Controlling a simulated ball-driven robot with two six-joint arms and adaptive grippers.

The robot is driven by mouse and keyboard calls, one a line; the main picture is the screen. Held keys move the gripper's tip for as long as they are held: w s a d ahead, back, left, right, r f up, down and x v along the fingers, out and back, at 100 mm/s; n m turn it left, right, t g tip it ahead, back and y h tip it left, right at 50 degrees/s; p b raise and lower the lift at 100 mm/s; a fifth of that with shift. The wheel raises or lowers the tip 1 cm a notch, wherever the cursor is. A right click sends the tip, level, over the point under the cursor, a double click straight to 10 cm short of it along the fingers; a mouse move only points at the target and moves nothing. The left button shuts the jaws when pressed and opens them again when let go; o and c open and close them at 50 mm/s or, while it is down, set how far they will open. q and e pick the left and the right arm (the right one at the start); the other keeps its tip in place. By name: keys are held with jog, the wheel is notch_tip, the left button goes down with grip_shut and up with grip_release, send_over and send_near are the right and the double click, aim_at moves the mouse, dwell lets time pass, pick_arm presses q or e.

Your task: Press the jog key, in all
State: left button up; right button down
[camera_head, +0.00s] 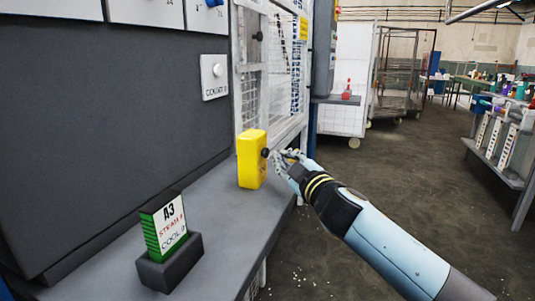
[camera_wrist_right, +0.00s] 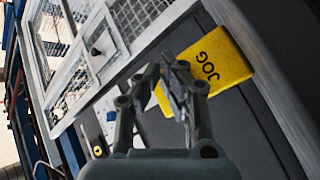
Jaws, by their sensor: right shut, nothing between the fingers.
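The yellow jog box (camera_head: 250,160) stands upright on the grey ledge at the foot of the machine. Its black key (camera_head: 265,152) sticks out of the side that faces my right gripper. My right gripper (camera_head: 275,156) is shut and empty, with its fingertips right at the key; I cannot tell whether they touch it. In the right wrist view the yellow box (camera_wrist_right: 232,62) reads JOG, and the shut fingers (camera_wrist_right: 172,68) cover the part of it where the key sits. My left gripper is not in view.
A card marked A3 (camera_head: 166,226) stands in a dark holder on the grey ledge (camera_head: 215,235). A white mesh guard (camera_head: 285,65) rises behind the box. A plate with a knob (camera_head: 214,77) is on the dark machine front. Open floor lies to the right, with carts beyond.

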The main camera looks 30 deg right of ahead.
dwell(0.7)
jog(key=shift+w+a, duration=0.3)
jog(key=shift+w, duration=0.05)
